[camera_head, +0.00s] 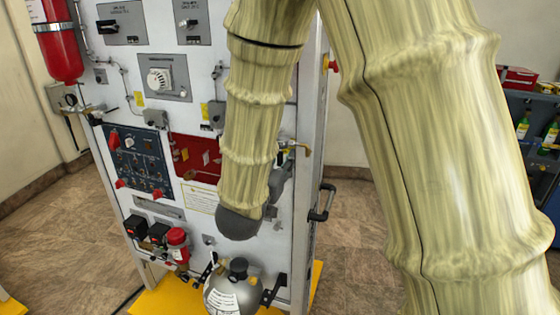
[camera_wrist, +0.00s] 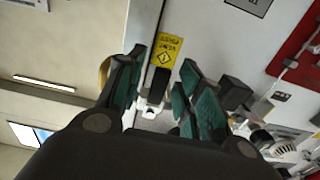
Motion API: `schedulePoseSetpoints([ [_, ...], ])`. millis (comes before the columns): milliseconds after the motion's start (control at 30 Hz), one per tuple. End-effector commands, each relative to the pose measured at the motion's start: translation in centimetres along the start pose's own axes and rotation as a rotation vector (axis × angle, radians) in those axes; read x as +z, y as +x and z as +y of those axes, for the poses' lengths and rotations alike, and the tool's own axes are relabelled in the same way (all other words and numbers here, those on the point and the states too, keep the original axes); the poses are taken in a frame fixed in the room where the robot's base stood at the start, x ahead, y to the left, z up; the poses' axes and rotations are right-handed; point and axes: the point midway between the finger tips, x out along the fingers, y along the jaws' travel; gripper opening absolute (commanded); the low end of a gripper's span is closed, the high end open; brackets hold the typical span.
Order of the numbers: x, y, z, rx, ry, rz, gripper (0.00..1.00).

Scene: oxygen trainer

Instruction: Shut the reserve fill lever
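In the head view, a small lever-like fitting with a yellow handle (camera_head: 294,147) is at the panel's right edge, partly behind my arm. I cannot read a label that confirms it as the reserve fill lever. My gripper (camera_wrist: 160,82) has its two green-padded fingers apart in the wrist view. A small dark block on a white mount (camera_wrist: 154,92) shows in the gap between them; I cannot tell whether a finger touches it. A curved yellowish part (camera_wrist: 104,70) shows beside the left finger, mostly hidden. In the head view the gripper is largely hidden behind my arm.
The white panel (camera_head: 150,60) carries a blue board (camera_head: 140,155), a red board (camera_head: 195,157) and several knobs. A yellow label (camera_wrist: 168,50) is by the fingers. A black handle (camera_head: 323,203) juts from the panel's right side. A grey cylinder (camera_head: 235,292) is below.

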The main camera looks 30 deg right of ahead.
Motion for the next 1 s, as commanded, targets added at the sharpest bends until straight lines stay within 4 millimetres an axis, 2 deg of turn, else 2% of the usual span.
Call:
schedulePoseSetpoints([
  [267, 0.0, -0.7, 0.0, -0.001, -0.001, 0.0, 0.36],
  [367, 0.0, -1.9, -0.1, -0.002, -0.001, 0.0, 0.36],
  [800, -0.1, -9.6, -0.1, -0.001, -0.001, 0.002, 0.36],
  [1000, 0.0, -11.4, -0.1, 0.002, 0.0, 0.0, 0.36],
])
